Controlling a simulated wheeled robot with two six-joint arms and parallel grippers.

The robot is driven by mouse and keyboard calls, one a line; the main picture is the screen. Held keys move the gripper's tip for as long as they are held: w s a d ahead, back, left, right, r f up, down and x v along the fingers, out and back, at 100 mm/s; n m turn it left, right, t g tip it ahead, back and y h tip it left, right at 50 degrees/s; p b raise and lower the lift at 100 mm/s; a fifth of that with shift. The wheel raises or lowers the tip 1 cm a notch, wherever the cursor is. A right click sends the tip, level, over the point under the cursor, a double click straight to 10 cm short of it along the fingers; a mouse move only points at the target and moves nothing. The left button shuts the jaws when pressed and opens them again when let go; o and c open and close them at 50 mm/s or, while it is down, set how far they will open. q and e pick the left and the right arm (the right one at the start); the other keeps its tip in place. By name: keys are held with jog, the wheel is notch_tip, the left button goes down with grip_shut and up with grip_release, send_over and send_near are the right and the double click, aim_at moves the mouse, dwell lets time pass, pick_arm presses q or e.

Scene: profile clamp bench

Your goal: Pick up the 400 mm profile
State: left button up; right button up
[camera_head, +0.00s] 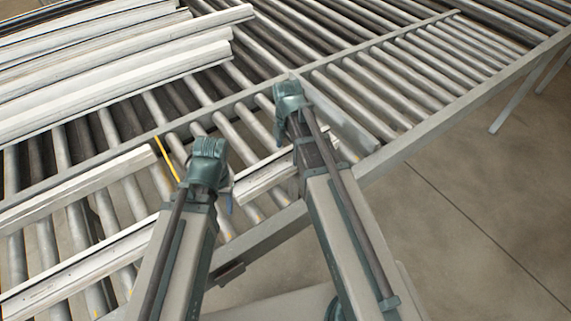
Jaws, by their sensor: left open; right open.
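A pale, grooved profile (262,179) lies across the rollers of the near conveyor, between my two arms and partly hidden by them. A pale length on the same line (85,268) shows left of my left arm; I cannot tell whether it is the same piece. No length marking is readable. My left gripper (226,188) is over the profile's left part, its fingers mostly hidden behind the wrist. My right gripper (303,155) is over the profile's right part, its fingers also mostly hidden. Both are open; contact with the profile cannot be seen.
Another pale profile (80,186) lies further back on the left. Several long profiles (110,85) are stacked at the upper left. A yellow strip (166,158) stands behind my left gripper. A grey plate (340,118) stands right of my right gripper. The rollers (410,80) at the right are bare.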

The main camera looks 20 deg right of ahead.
aim_at(286, 161)
pick_arm(q)
notch_tip(286, 161, down, 5)
jog(key=b, duration=0.4)
jog(key=shift+f+b, duration=0.1)
jog(key=shift+b, duration=0.3)
pick_arm(e)
jog(key=f, duration=0.5)
jog(key=shift+s+a+f, duration=0.1)
jog(key=shift+s+a, duration=0.05)
jog(key=shift+s, duration=0.05)
jog(key=shift+c, duration=0.2)
grip_shut()
